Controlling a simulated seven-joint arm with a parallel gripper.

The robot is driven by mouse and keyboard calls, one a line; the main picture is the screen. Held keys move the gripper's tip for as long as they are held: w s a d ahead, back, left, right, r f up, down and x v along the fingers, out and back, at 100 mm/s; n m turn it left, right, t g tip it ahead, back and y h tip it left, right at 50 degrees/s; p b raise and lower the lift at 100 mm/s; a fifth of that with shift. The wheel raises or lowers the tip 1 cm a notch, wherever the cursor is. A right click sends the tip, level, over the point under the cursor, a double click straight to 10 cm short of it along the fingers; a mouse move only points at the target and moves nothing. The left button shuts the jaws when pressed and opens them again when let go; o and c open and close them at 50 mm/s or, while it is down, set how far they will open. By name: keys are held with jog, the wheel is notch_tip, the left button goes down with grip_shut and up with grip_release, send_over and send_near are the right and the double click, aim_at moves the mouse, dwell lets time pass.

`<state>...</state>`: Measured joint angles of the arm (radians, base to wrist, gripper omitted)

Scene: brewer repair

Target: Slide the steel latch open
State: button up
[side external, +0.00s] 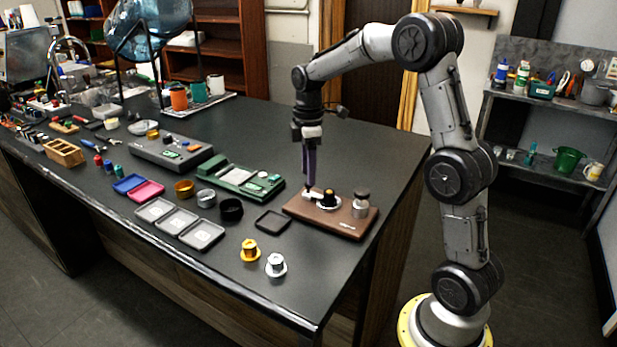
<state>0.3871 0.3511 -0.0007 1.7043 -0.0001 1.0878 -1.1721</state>
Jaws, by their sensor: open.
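A brown base (348,226) lies on the dark counter near its right edge. It carries a black knob with a pale ring (329,201) in the middle and a grey metal cylinder (361,205) at its right. A small pale metal piece, which looks like the steel latch (316,195), sits at the base's left end beside the black knob. My gripper (308,184) points straight down over that left end, its fingertips at or just above the metal piece. My gripper is open; the finger gap is too small to see, and I cannot tell whether the fingers touch the piece.
A green device (240,184) and a dark grey device (172,152) stand to the left. A small black tray (272,221) lies just left of the base. A gold part (250,250) and a silver part (275,265) stand in front. The counter's front right corner is clear.

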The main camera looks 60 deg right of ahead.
jog(key=shift+f, duration=1.25)
grip_shut()
jog(key=shift+r, duration=0.1)
dwell(0.4)
